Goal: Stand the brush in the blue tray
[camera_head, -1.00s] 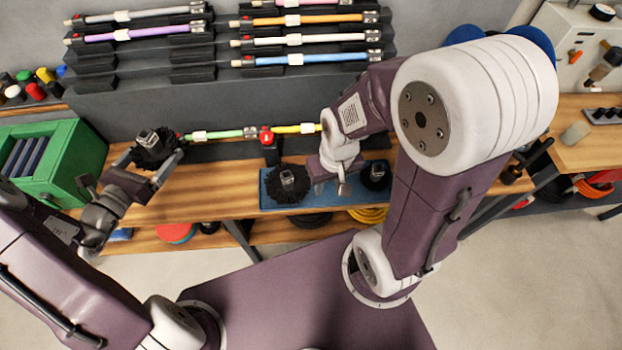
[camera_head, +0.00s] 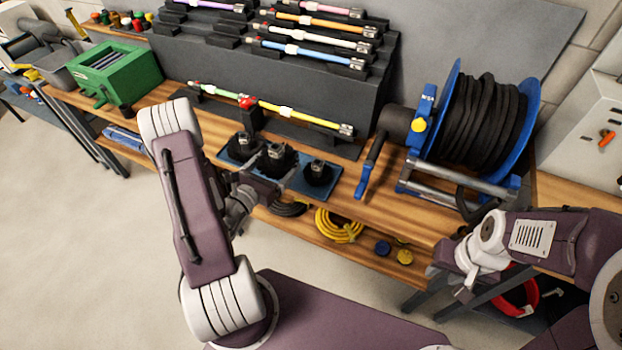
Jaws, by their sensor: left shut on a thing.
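The blue tray (camera_head: 227,157) lies on the wooden bench below the rod rack. A black round brush (camera_head: 243,146) stands at its left end and another black brush (camera_head: 318,172) stands at its right end. My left gripper (camera_head: 267,170) reaches in from the front and is shut on a third black brush (camera_head: 278,157). This brush looks upright over the middle of the tray, between the other two. I cannot tell whether its underside touches the tray. My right gripper (camera_head: 468,283) is low at the right, away from the tray; its finger opening is unclear.
A green-and-yellow rod (camera_head: 285,112) with a red clamp lies behind the tray. Several coloured rods rest on the dark rack (camera_head: 330,80). A blue hose reel (camera_head: 480,120) stands to the right.

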